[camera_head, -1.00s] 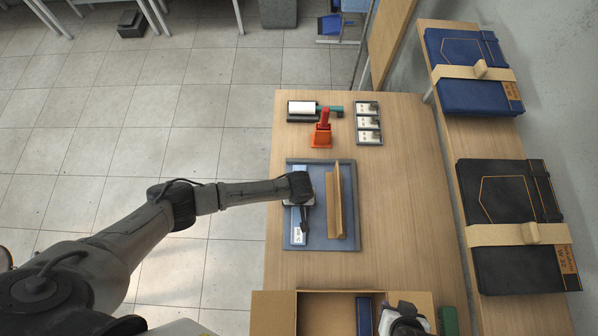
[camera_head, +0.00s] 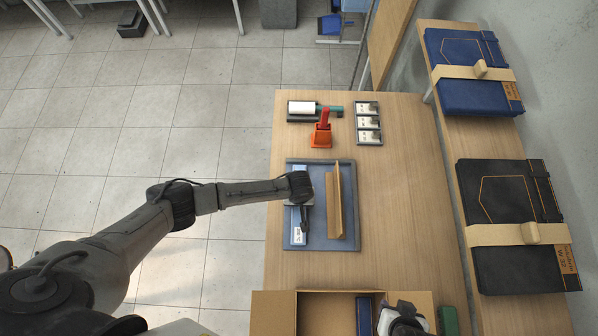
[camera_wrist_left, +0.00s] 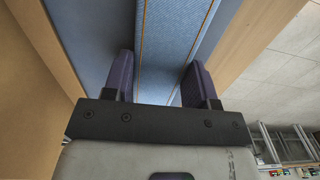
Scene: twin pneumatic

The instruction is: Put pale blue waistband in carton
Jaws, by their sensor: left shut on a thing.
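The pale blue waistband (camera_head: 299,236) lies in the grey-blue tray (camera_head: 320,244), left of an upright tan divider. A white label shows near its lower end. In the left wrist view the waistband (camera_wrist_left: 172,42), with orange stitching, runs between the two fingers. My left gripper (camera_head: 304,222) is shut on it, and its wrist hides the middle of the band. The open cardboard carton (camera_head: 274,312) is at the bottom edge of the head view, with a dark blue item (camera_head: 363,316) inside. My right gripper (camera_head: 402,322) is over the carton's right side. Its fingers are not clear.
The tan divider (camera_head: 335,200) stands close to the right of my left gripper. A red-orange tool (camera_head: 321,132), a roller (camera_head: 304,108) and a card holder (camera_head: 368,122) stand beyond the tray. A green box (camera_head: 448,320) is right of the carton. The table's right side is clear.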

